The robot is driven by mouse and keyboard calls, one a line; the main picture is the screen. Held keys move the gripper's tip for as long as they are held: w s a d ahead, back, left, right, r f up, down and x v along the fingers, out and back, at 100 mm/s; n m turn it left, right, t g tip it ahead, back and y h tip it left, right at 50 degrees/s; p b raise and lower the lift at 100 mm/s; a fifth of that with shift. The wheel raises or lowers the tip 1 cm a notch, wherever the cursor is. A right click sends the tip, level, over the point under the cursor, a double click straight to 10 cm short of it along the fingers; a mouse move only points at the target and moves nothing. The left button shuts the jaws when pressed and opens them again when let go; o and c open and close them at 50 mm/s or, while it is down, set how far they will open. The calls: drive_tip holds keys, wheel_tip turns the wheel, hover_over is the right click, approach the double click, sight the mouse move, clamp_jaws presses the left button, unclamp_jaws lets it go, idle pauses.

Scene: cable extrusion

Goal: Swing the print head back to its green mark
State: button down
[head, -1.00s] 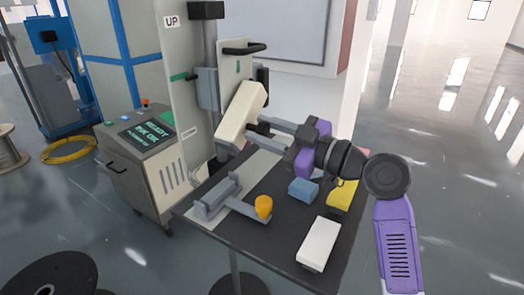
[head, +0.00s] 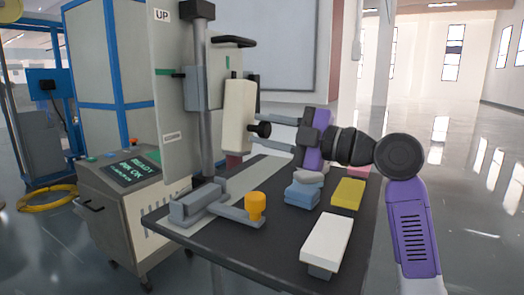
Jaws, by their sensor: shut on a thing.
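The print head is a cream block (head: 238,117) on the grey upright column (head: 205,110), hanging nearly upright with a black knob (head: 261,130) on its right side. My gripper (head: 262,130) comes from the right, its two grey fingers on either side of the knob and shut on it. A green mark (head: 169,73) shows on the pale panel marked UP, left of the column. A small green strip (head: 234,75) shows above the head on the plate behind it. I cannot tell how exactly the head lines up with it.
The dark table (head: 235,245) below holds a grey fixture with an orange knob (head: 255,204), a white block (head: 326,240), blue blocks (head: 302,194) and a yellow block (head: 348,192). A console (head: 125,205) stands left. A black handle (head: 232,41) juts out above the head.

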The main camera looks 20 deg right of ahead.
drive_tip(key=shift+w+d+n+b, duration=0.3)
drive_tip(key=shift+d+n+b, duration=0.15)
drive_tip(key=shift+n+b, duration=0.5)
drive_tip(key=shift+r, duration=0.1)
drive_tip(key=c, duration=1)
unclamp_jaws()
drive_tip(key=shift+c, duration=0.2)
drive_tip(key=p+v, duration=0.1)
drive_tip(key=v, duration=0.6)
drive_tip(key=shift+s+d+p, duration=0.3)
drive_tip(key=shift+p, duration=0.05)
